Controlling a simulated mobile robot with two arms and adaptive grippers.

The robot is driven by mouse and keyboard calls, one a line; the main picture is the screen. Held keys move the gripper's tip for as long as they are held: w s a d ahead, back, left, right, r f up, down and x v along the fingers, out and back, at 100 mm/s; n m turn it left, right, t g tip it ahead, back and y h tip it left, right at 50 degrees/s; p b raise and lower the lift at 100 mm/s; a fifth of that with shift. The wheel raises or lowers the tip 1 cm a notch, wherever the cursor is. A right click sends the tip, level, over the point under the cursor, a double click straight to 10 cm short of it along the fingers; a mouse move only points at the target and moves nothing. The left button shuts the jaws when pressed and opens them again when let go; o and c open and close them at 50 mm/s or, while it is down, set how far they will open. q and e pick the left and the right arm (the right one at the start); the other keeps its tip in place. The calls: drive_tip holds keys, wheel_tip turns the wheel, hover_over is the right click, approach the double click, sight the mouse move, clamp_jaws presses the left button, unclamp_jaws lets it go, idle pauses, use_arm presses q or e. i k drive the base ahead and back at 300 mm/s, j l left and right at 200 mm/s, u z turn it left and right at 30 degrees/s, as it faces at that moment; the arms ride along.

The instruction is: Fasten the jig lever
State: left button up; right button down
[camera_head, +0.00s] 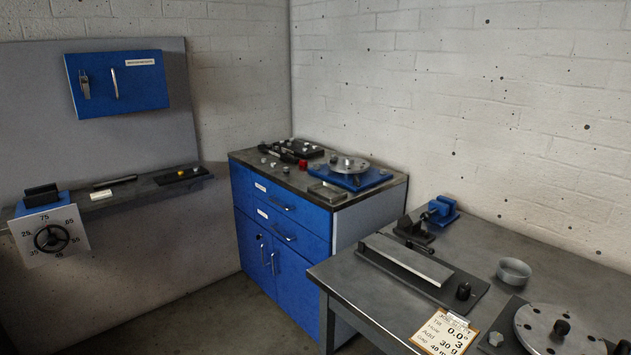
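Neither of my grippers is in view. No part is clearly marked as the jig lever, and I cannot tell which it is. On the right-hand table, a long grey bar (407,259) lies along a dark base plate (478,287), with a black knob (463,290) near its front end. A blue clamp-like device (440,211) stands behind it. At the lower right, a round metal disc (535,318) with a black knob (561,328) sits on a dark plate, partly cut off by the picture's edge. Whether any lever is fastened cannot be seen.
A blue cabinet (283,214) in the corner bears a second disc on a blue base (352,181) and several small parts. A grey cup (513,271) and a note card (445,333) are on the right-hand table (480,245).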

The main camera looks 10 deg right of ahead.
sight(356, 176)
drive_tip(key=i+u, duration=0.15)
drive_tip(key=i, duration=0.3)
drive_tip(key=i+l+u, duration=0.2)
drive_tip(key=i, duration=0.3)
drive_tip(key=i+l+u, duration=0.15)
drive_tip(key=i, duration=0.3)
